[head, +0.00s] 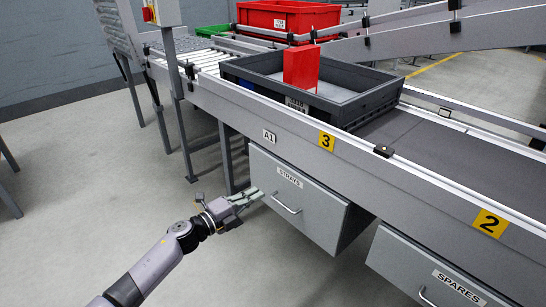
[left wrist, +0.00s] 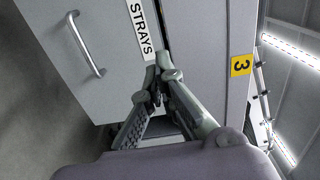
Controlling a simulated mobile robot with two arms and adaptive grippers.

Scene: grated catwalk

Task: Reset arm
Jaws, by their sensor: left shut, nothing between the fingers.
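My left gripper (head: 254,194) is shut and empty, with its fingers together. In the head view it is beside the upper left part of the grey drawer front marked STRAYS (head: 318,211), left of its bar handle (head: 285,205). In the left wrist view the closed fingertips (left wrist: 160,68) lie over the end of the STRAYS label (left wrist: 141,30), with the handle (left wrist: 86,45) to the left. I cannot tell whether the fingertips touch the drawer. My right gripper is not in view.
A conveyor (head: 440,150) runs above the drawers. A dark grey tote (head: 262,88) on it holds an upright red box (head: 301,67). A SPARES drawer (head: 420,262) is at lower right. A red crate (head: 300,14) stands behind. The floor (head: 80,200) at left is mostly clear.

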